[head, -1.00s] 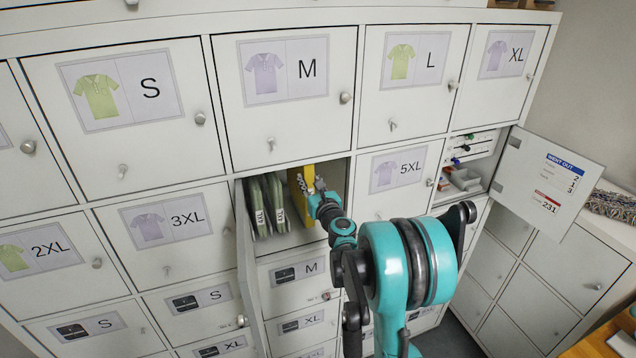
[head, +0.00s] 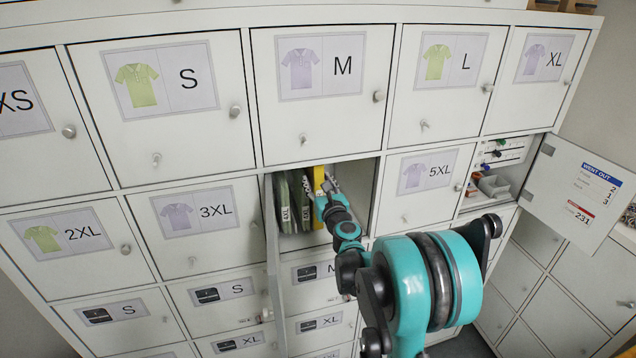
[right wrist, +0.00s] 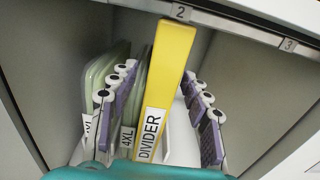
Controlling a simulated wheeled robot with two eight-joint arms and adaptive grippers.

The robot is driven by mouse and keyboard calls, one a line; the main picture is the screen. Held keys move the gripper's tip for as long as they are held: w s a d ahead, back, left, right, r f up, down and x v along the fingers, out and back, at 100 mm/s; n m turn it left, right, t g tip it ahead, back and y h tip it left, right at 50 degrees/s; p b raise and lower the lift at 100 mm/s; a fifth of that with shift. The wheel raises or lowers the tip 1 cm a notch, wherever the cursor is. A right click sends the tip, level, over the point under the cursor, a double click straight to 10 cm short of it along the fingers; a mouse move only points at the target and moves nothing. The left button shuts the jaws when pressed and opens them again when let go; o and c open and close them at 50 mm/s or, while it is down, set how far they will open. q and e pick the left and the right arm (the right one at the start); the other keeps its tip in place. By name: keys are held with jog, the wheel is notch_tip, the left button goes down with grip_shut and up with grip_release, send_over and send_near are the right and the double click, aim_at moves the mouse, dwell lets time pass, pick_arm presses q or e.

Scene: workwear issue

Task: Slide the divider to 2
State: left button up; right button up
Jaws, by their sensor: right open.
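The yellow divider (right wrist: 165,85), marked DIVIDER, stands upright in the open compartment; it also shows in the head view (head: 318,183). Its top sits just below the number 2 tag (right wrist: 180,12) on the compartment's upper edge. The number 3 tag (right wrist: 288,45) is farther right. My right gripper (right wrist: 160,112) is open, with one finger on each side of the divider; the right finger is apart from it. In the head view the right gripper (head: 329,192) reaches into the compartment, its fingers partly hidden. My left gripper is not in view.
Green packs labelled 4XL (right wrist: 92,90) stand left of the divider, by the left finger. The compartment is empty to the right. Its open door (head: 272,255) juts out at the left. Another open door (head: 572,192) is at the right.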

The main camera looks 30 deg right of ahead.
jog(key=v, duration=1.2)
jog(key=shift+a, duration=0.1)
